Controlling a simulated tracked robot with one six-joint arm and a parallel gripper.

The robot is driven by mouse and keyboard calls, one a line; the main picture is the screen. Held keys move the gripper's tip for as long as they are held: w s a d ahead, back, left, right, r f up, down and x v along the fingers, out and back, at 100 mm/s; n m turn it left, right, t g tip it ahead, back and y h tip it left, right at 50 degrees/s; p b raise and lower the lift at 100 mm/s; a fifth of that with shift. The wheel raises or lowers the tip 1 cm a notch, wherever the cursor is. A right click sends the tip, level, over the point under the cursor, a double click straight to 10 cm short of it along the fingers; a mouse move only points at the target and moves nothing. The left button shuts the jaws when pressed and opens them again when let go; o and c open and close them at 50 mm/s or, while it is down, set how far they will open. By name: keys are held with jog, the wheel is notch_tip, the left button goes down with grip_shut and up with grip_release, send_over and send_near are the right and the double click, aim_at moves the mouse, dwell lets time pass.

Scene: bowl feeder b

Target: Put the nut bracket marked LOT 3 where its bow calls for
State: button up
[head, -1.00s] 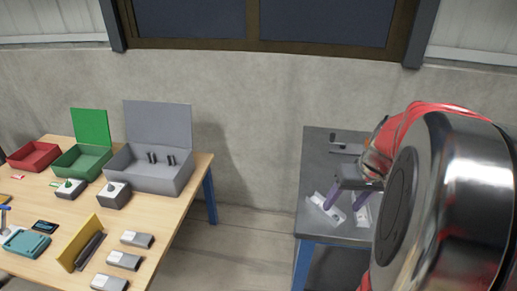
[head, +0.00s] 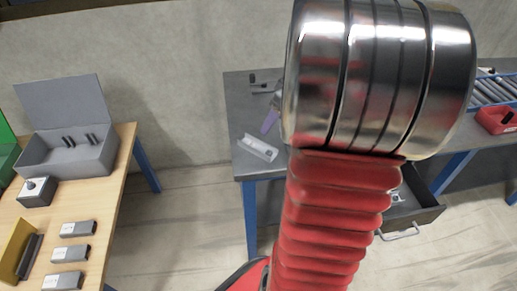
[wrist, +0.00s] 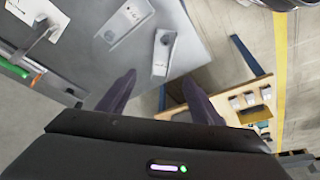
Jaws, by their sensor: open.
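Two pale metal brackets lie apart on the grey table (wrist: 195,50), a left bracket (wrist: 123,22) and a right bracket (wrist: 162,54) with a round hole or nut. One bracket also shows at the table's front left in the head view (head: 258,148). I cannot read LOT 3 on either, and no bow can be made out. My gripper (wrist: 160,78) is open and empty, its two purple fingers apart near the brackets. In the head view one finger (head: 270,122) shows; my arm hides the rest and much of the table.
A further piece with a post (wrist: 42,28) stands near green and orange items. A wooden table (head: 108,190) holds a lidded grey bin (head: 65,165), grey blocks and a yellow holder. At right are an open drawer (head: 415,215), rollers (head: 495,88) and a red bin (head: 497,120).

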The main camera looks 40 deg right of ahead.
send_near(257, 148)
jog(key=shift+w+d+f, duration=0.1)
jog(key=shift+w+f, duration=0.25)
jog(key=shift+w, duration=0.05)
jog(key=shift+f, duration=0.1)
jog(key=shift+s+a+x, duration=0.1)
jog(key=shift+x, duration=1.15)
jog(key=shift+s+a+x, duration=0.1)
jog(key=shift+x, duration=1.1)
jog(key=shift+f, duration=0.1)
jog(key=shift+c, duration=0.3)
jog(key=c, duration=1.3)
jog(key=shift+o, duration=0.2)
notch_tip(257, 148, up, 10)
